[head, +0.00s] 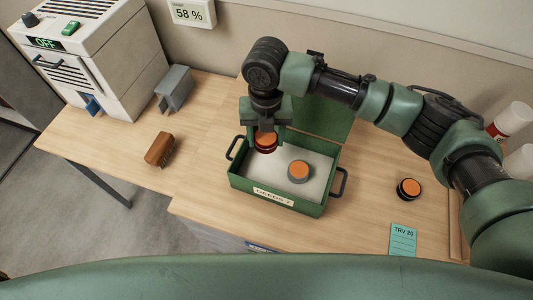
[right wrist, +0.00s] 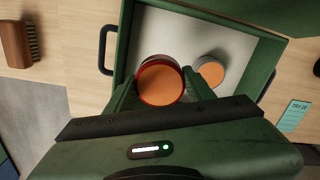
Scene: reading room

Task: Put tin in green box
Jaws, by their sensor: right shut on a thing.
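The green box (head: 308,208) stands open on the table, its lid raised at the back, a label on its front and black handles at its sides. My right gripper (head: 266,136) points down over the left part of the box, shut on a dark red tin (head: 265,148) with an orange top. In the right wrist view this tin (right wrist: 161,82) sits between the fingers. I cannot tell whether it touches the box floor. A grey tin (head: 299,177) with an orange top stands inside the box, right of the held one. A black tin (head: 409,188) with an orange top stands on the table. My left gripper is out of view.
A wooden brush (head: 160,149) and a grey metal holder (head: 174,88) lie left of the box. A white machine reading OFF (head: 105,55) stands at the back left. A teal card (head: 403,240) lies at the front right. White rolls (head: 510,121) are at the right edge.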

